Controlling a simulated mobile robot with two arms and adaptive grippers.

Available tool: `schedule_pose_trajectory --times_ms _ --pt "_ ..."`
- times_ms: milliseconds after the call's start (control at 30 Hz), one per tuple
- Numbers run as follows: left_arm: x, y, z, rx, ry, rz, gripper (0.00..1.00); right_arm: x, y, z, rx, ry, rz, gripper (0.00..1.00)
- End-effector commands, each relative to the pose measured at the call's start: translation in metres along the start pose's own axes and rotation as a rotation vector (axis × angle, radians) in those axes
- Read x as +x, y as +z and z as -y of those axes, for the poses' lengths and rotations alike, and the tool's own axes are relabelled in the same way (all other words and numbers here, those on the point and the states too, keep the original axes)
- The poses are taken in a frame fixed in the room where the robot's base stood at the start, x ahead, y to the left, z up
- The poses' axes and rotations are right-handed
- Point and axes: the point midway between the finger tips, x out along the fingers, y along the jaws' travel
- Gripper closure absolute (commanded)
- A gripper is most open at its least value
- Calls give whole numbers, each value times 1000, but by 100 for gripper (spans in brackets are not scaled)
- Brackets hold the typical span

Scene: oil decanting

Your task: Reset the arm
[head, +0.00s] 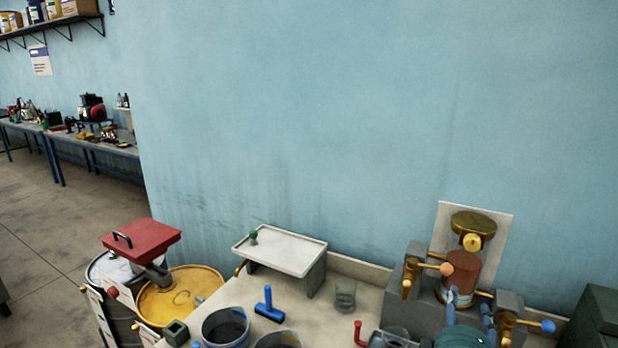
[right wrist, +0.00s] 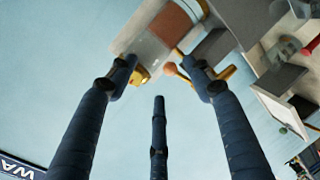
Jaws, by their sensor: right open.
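My right gripper (head: 470,318) shows at the bottom right of the head view, its blue fingers in front of the brass-and-copper valve apparatus (head: 461,268). In the right wrist view its dark fingers (right wrist: 160,72) are spread apart with nothing between them. The apparatus shows beyond the fingertips in that view, with its copper body (right wrist: 172,25) at the top. I cannot tell how far the fingers are from it. My left gripper is not in view.
On the bench stand a white raised tray (head: 290,253), a blue T-handled tool (head: 268,306), a clear glass (head: 345,294) and dark-filled containers (head: 226,326). A yellow-topped drum (head: 190,292) and a red handled block (head: 140,240) are at left. A blue wall (head: 350,120) rises behind.

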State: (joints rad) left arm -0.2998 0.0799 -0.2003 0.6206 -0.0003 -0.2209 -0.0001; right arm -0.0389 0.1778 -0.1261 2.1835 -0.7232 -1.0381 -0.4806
Motion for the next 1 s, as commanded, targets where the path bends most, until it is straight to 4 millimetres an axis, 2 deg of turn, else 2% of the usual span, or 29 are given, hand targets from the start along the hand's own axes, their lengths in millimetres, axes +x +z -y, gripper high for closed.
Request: schedule_pose_trajectory --times_ms 33,100,200,300,500,767,800,1000 --pt "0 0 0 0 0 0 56 -12 14 31 57 -90 24 49" --pt "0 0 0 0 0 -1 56 -35 33 76 155 -230 69 49" --pt "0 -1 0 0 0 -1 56 -77 56 135 285 -427 148 49" --pt "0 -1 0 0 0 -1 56 -119 73 178 383 -588 229 49" --pt "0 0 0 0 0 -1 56 -191 93 228 504 -811 363 49" --pt "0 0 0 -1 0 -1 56 -272 107 261 596 -1021 514 49" --pt "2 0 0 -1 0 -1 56 -278 110 270 603 -1043 534 49" --pt "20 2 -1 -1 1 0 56 -252 126 340 586 -1046 547 49"
